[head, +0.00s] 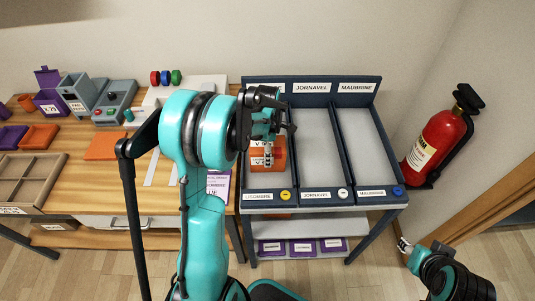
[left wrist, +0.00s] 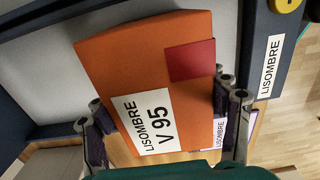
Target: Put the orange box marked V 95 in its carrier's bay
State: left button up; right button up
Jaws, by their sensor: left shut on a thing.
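The orange box (head: 278,153) appears over the left bay of the dark blue three-bay rack. In the left wrist view the orange box (left wrist: 140,50) shows a white label reading LISOMBRE V 95 and a red patch. My left gripper (left wrist: 162,122) is shut on it, with a finger at each side. In the head view my left gripper (head: 268,140) partly hides the box. The left bay's front plate reads LISOMBRE (head: 259,197). I cannot tell whether the box touches the bay floor (left wrist: 40,65). My right gripper (head: 404,245) is at the lower right, away from the rack; its jaws are unclear.
The JORNAVEL bay (head: 318,145) and MAUBRINE bay (head: 366,140) are empty. Dividers separate the bays. A wooden bench (head: 75,195) with a grey device (head: 115,100), bins and a tray (head: 28,180) stands left. A fire extinguisher (head: 437,140) hangs at the right.

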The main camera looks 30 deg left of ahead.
pick_arm(q)
jog(key=shift+f, duration=0.15)
jog(key=o, duration=1.4)
